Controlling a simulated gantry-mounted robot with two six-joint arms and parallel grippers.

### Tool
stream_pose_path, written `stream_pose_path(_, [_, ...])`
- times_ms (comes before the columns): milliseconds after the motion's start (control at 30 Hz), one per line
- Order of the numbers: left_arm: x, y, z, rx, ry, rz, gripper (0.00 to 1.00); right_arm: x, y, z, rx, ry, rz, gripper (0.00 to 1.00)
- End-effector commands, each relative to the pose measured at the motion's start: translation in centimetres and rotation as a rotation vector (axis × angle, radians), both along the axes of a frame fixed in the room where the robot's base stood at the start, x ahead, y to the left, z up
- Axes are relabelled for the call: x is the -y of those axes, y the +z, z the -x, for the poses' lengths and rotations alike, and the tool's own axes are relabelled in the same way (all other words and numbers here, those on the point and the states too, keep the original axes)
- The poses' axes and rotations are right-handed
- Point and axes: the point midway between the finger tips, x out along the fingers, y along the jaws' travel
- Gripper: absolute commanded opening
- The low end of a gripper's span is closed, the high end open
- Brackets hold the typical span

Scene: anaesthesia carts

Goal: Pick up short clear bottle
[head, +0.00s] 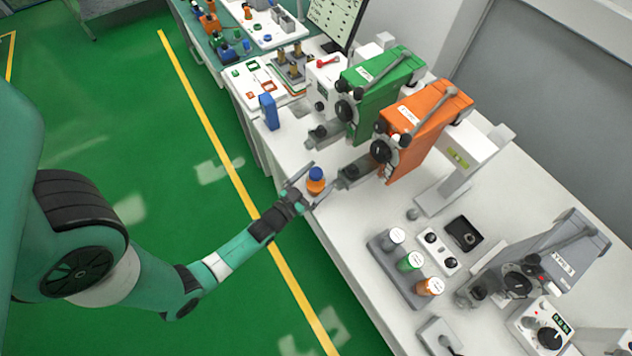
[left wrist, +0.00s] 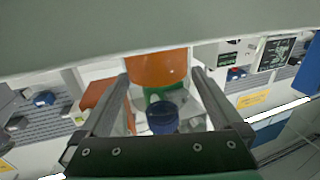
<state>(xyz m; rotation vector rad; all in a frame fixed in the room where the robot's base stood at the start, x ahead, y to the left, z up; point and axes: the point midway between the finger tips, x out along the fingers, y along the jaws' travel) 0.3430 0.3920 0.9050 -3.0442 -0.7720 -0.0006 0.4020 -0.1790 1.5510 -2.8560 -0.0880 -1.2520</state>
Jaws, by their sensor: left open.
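A short bottle (head: 316,184) with a blue cap and an orange-looking body stands upright near the front edge of the white counter; its body does not look plainly clear. My left gripper (head: 314,186) is open, with its fingers on either side of this bottle. In the left wrist view, the two open fingers (left wrist: 162,92) point away from me, with a round blue cap (left wrist: 162,118) between them. I cannot tell whether the fingers touch the bottle. My right gripper is not in view.
Green (head: 384,80) and orange (head: 428,122) vaporizer units stand behind the bottle on the counter (head: 345,222). A blue block (head: 268,112) stands to the left. A grey holder (head: 393,272) with three capped containers sits at the lower right. Green floor lies in front.

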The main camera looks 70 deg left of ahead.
Motion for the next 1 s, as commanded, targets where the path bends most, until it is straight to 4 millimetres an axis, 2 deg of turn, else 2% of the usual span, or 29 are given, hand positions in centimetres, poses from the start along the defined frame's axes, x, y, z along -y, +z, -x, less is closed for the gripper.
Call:
stream_pose_path(100, [-0.63,-0.06,-1.23,0.000,-0.001,-0.001,1.00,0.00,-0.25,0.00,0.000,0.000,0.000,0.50])
stream_pose_path(333, [-0.72,-0.02,-1.37,0.000,0.000,0.000,1.00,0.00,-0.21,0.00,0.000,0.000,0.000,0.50])
stream_pose_path(800, [-0.71,-0.02,-1.33,0.000,0.000,0.000,0.15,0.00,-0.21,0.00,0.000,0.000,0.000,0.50])
stream_pose_path(1000, [-0.72,0.01,-1.34,0.000,0.000,0.000,0.13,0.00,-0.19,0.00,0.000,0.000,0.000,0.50])
